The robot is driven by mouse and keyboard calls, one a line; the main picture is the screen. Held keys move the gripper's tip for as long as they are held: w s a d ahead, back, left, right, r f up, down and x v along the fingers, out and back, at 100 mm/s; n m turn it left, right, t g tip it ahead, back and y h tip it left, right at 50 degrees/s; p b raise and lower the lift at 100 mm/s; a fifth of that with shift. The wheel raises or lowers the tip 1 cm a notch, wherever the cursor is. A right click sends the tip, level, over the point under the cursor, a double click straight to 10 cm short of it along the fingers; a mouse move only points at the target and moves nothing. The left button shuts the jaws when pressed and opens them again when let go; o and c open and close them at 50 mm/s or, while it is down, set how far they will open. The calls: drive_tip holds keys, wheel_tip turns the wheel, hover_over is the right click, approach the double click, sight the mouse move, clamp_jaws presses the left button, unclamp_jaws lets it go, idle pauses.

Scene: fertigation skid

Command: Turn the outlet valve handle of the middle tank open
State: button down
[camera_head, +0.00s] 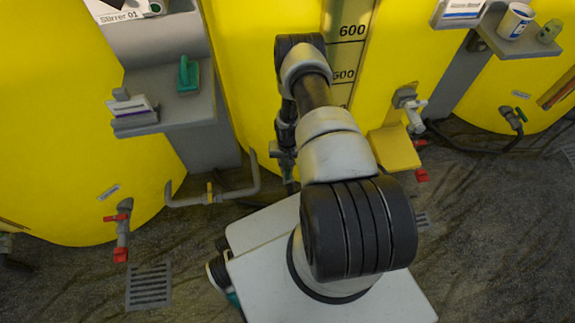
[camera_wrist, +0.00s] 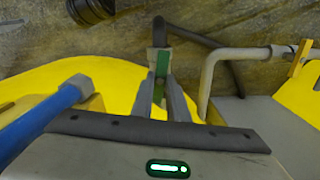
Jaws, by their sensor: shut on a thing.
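The middle tank (camera_head: 250,70) is the big yellow one with a level scale marked 600 and 500. My gripper (camera_head: 285,150) reaches down to the foot of this tank in the head view, where it hides most of the outlet valve. In the wrist view my gripper (camera_wrist: 161,92) has its two grey fingers closed around a green handle (camera_wrist: 161,64). The handle sits at a grey valve body (camera_wrist: 158,35), from which a dark hose runs off to the right. How far the handle is turned is hard to tell.
A grey pipe (camera_head: 215,200) with a yellow lever runs left of the gripper. The left tank has a red-handled valve (camera_head: 122,230). A white tap (camera_head: 412,105) is at the right. A grey shelf (camera_head: 185,108) holds a green scraper-like thing (camera_head: 188,75). A blue rod (camera_wrist: 45,120) crosses the wrist view.

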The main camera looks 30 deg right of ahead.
sight(288, 169)
drive_tip(key=shift+n, duration=1)
drive_tip(key=c, duration=1.7)
unclamp_jaws()
drive_tip(key=shift+r, duration=0.15)
wheel_tip(288, 169, up, 17)
drive_tip(key=p, duration=0.5)
drive_tip(key=shift+r, duration=0.1)
drive_tip(key=shift+s, duration=0.1)
